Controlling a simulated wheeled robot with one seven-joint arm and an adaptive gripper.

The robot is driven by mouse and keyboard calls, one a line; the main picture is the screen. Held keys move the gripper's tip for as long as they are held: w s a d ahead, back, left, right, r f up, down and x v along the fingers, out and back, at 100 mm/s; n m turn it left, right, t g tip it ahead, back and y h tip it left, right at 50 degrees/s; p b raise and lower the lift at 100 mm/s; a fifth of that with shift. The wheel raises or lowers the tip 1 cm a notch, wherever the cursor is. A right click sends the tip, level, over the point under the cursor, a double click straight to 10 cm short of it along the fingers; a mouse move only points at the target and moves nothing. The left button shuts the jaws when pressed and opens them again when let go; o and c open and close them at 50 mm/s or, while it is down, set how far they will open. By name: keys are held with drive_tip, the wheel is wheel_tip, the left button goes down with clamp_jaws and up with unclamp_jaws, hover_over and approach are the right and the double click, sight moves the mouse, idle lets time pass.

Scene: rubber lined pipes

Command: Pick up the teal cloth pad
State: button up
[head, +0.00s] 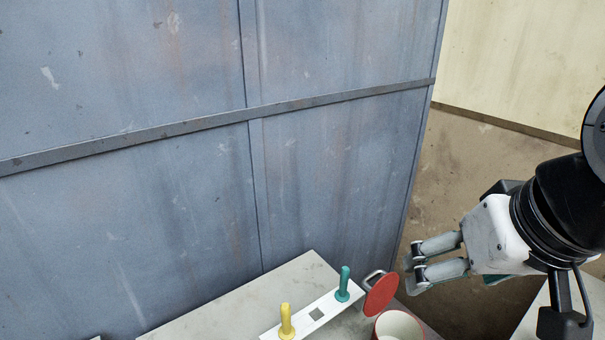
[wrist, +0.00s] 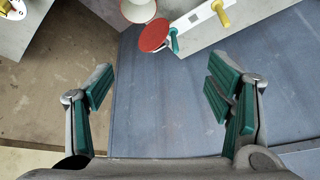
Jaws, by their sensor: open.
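I cannot make out a teal cloth pad in either view. The teal item on the table is an upright peg (head: 343,284), which also shows in the wrist view (wrist: 173,41). My gripper (head: 412,266) is open and empty at the right of the head view, above and to the right of the table. In the wrist view its two fingers (wrist: 160,92) are spread wide, with teal pads on them and only the wall and floor between them.
A white holder (head: 316,314) with a yellow peg (head: 286,321) stands on the pale table (head: 230,317). A red disc (head: 381,295) and a red-and-white pot (head: 398,328) are beside it. A blue-grey wall (head: 150,210) rises behind. Another pale surface (wrist: 22,30) is at the wrist view's upper left.

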drive_tip(key=w+a+f+m+g+y+p, duration=0.2)
drive_tip(key=a+f+m+g, duration=0.25)
drive_tip(key=a+f, duration=1.05)
drive_tip(key=s+a+f+m+h, duration=0.1)
drive_tip(key=s+f+m, duration=0.1)
drive_tip(key=f, duration=0.6)
drive_tip(key=s+a+f+m+h, duration=0.1)
drive_tip(key=s+f+m, duration=0.1)
drive_tip(key=f, duration=0.6)
drive_tip(key=s+a+f+m+h+b, duration=0.1)
drive_tip(key=s+f+m+h, duration=0.1)
drive_tip(key=f, duration=0.7)
drive_tip(key=shift+s+a+m, duration=0.25)
drive_tip(key=shift+s+m, duration=0.2)
drive_tip(key=shift+s, duration=0.05)
drive_tip(key=shift+w+d+f, duration=0.1)
drive_tip(key=shift+d+f, duration=0.05)
drive_tip(key=shift+f, duration=1.35)
drive_tip(key=shift+w+d+f, duration=0.1)
drive_tip(key=shift+f, duration=1.35)
drive_tip(key=shift+c, duration=0.5)
drive_tip(key=c, duration=1.1)
